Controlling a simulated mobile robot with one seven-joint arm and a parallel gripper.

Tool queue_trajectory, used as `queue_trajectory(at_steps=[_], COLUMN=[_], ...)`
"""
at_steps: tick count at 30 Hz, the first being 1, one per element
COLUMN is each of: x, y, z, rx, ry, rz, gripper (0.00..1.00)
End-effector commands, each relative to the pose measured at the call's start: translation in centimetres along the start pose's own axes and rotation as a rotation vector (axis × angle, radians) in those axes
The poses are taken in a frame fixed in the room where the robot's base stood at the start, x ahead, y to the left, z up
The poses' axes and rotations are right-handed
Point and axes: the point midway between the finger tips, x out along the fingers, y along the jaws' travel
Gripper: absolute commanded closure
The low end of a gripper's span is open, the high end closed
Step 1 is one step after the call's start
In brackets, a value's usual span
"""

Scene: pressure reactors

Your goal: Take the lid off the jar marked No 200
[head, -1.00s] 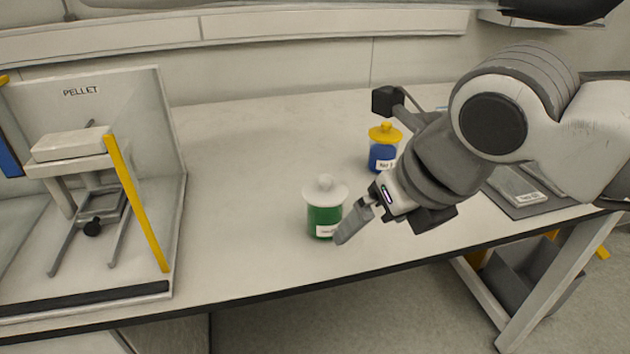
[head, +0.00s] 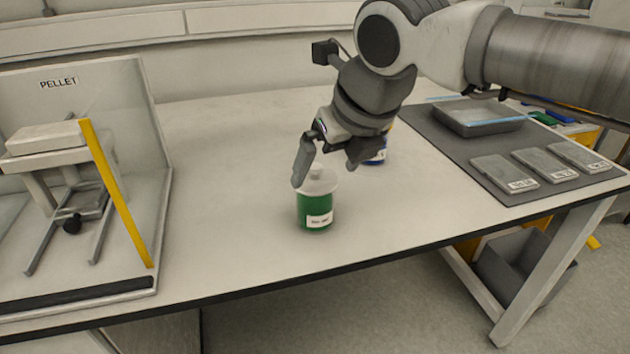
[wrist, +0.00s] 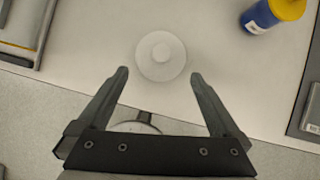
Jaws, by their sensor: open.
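A green jar (head: 314,213) with a white lid (head: 318,181) stands upright on the bench in the head view. Its white label is too small to read with certainty. The lid's round knob (wrist: 161,52) shows from above in the wrist view, with the lid on the jar. My gripper (head: 328,178) is open and empty just above the lid in the head view. In the wrist view its two fingers (wrist: 158,72) spread to either side, with the lid ahead between and beyond the tips. A blue jar (head: 377,157) is partly hidden behind my gripper; its yellow lid (wrist: 287,8) shows in the wrist view.
A pellet press stand (head: 85,190) with a yellow bar is at the left. A grey mat (head: 455,150) at the right holds a tray (head: 478,118) and several labelled plates. The bench between stand and jar is clear.

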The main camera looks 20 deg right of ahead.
Motion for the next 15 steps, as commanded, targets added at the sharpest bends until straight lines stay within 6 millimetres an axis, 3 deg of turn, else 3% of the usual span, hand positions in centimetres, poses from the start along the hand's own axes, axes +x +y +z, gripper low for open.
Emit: queue_trajectory(at_steps=[6, 9, 15], x=[1.8, 3.5, 4.5], y=[0.1, 0.0, 0.0], z=[2.5, 2.1, 2.3], rx=[-0.002, 0.000, 0.000], ry=[0.000, 0.001, 0.000], rz=[-0.001, -0.001, 0.000], gripper=[0.00, 0.00, 0.00])
